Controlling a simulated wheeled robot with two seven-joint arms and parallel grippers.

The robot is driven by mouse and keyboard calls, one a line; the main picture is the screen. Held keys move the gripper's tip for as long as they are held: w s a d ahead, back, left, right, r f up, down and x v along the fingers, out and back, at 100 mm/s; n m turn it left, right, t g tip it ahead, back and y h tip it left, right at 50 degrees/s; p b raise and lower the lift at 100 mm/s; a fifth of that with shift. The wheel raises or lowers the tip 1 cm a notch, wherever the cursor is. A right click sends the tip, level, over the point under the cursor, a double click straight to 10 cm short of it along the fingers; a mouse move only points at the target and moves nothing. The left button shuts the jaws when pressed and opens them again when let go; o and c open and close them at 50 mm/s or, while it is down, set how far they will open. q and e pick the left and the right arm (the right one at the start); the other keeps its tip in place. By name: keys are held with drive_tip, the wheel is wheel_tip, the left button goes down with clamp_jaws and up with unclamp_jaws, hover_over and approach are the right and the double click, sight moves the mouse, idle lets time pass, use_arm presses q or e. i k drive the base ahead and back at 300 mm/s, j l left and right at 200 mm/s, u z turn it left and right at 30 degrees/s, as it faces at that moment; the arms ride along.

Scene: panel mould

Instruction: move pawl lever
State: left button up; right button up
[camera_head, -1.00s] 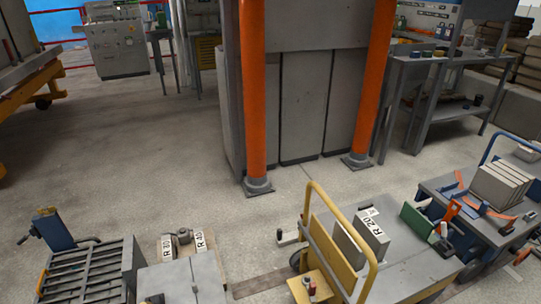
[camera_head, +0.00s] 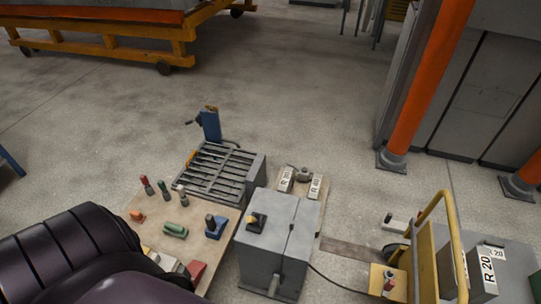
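No part can be clearly made out as the pawl lever. A grey metal box (camera_head: 268,245) stands at the lower middle, with a small black and yellow knob (camera_head: 257,220) on top and a short rod (camera_head: 274,285) on its front. A blue upright unit (camera_head: 210,125) with a small side handle stands behind a slatted grey rack (camera_head: 213,174). Neither of my grippers is in view.
A yellow-railed cart (camera_head: 430,262) with R 20 blocks (camera_head: 487,272) is at lower right. R 40 blocks (camera_head: 315,186) lie behind the box. A dark ribbed shape fills the lower left. Orange posts (camera_head: 430,85) stand at right. The floor (camera_head: 110,130) behind the rack is open.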

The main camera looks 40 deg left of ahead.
sight(249, 219)
drive_tip(key=l+u, duration=0.15)
drive_tip(key=u, duration=0.25)
drive_tip(key=i+l+u, duration=0.1)
drive_tip(key=u, duration=0.3)
drive_tip(key=l+u, duration=0.2)
drive_tip(key=u, duration=0.65)
